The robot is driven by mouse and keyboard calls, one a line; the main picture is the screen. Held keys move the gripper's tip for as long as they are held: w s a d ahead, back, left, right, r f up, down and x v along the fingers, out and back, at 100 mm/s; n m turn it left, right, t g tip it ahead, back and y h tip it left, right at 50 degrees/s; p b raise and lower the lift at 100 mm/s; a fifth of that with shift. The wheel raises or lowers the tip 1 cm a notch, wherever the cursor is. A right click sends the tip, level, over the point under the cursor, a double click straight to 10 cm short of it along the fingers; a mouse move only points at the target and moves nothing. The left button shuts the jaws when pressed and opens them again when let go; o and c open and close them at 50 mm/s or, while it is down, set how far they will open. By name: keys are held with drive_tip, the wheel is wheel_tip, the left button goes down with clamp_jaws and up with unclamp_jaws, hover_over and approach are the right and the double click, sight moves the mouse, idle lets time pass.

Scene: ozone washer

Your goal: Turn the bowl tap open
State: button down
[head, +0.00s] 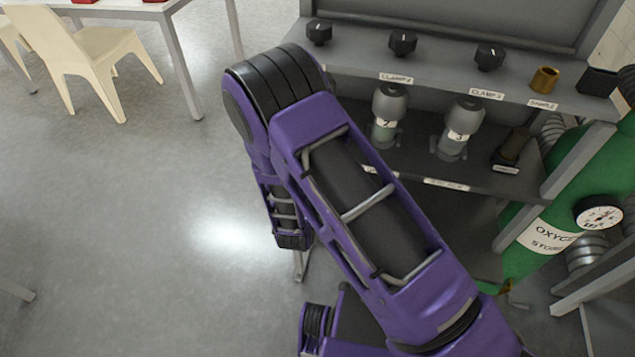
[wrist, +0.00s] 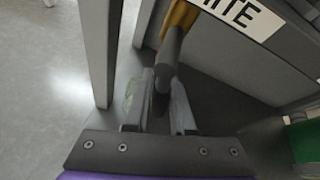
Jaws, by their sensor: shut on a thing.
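In the wrist view my gripper (wrist: 161,100) is closed around a dark grey rounded lever (wrist: 170,50), one finger on each side. The lever comes down from a yellow fitting (wrist: 179,17) beside a white label, and looks like the bowl tap's handle. Its lower end lies between the fingers and is partly hidden. In the head view my purple arm covers this area, so the tap and the fingertips cannot be made out there.
A grey post (wrist: 100,50) stands close left of my gripper. A grey rack (head: 450,80) with black knobs and bottles stands beyond my arm. A green oxygen cylinder (head: 540,255) with a gauge stands at right. Open floor (head: 120,220) lies left.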

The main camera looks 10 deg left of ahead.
drive_tip(key=shift+a, duration=0.1)
idle(0.4)
drive_tip(key=c, duration=1)
unclamp_jaws()
drive_tip(key=shift+c, duration=0.2)
drive_tip(key=p+v, duration=0.1)
drive_tip(key=v, duration=1.6)
drive_tip(key=shift+s+p, duration=0.25)
drive_tip(key=shift+p, duration=0.1)
